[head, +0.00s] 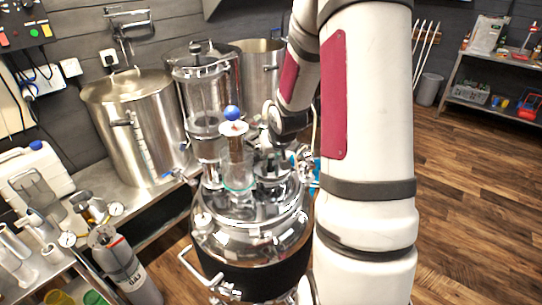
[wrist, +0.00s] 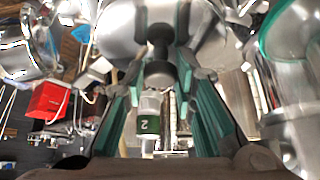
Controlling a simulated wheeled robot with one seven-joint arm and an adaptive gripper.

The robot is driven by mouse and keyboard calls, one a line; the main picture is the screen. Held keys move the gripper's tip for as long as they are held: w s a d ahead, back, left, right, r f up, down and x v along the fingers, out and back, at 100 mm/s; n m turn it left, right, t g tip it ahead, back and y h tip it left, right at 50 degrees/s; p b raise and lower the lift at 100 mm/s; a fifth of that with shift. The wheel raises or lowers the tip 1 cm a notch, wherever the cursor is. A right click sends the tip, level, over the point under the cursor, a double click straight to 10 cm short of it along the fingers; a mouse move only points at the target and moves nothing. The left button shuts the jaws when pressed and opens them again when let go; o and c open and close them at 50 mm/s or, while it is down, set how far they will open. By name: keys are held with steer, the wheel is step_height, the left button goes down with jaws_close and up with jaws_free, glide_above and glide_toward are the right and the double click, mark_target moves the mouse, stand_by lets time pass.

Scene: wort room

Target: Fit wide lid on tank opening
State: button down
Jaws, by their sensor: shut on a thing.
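The tank (head: 222,236) is a shiny steel vessel with a dark band, low in the middle of the head view. My gripper's teal-padded fingers (wrist: 161,62) are shut on the black knob (wrist: 160,74) of a lid. That wide steel lid (wrist: 118,32) fills the top middle of the wrist view. In the head view the gripper and lid are by the tank's top, mostly behind my arm and a glass cylinder. I cannot tell whether the lid touches the tank. The tank's opening is not clearly visible.
A clear glass cylinder (head: 238,172) with a teal ring stands on the tank's top, close beside the gripper. A large steel pot (head: 150,140) and a glass-walled vessel (head: 205,100) stand behind. A gas bottle (head: 125,268) is at the lower left. Open wooden floor (head: 470,200) lies right.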

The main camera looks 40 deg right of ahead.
steer(key=shift+f, duration=0.55)
stand_by(0.8)
steer(key=c, duration=1.6)
jaws_free()
steer(key=shift+s+r, duration=0.1)
steer(key=p+v, duration=0.6)
steer(key=v, duration=0.4)
steer(key=shift+s+r, duration=0.2)
steer(key=shift+r, duration=0.15)
steer(key=shift+a, duration=0.1)
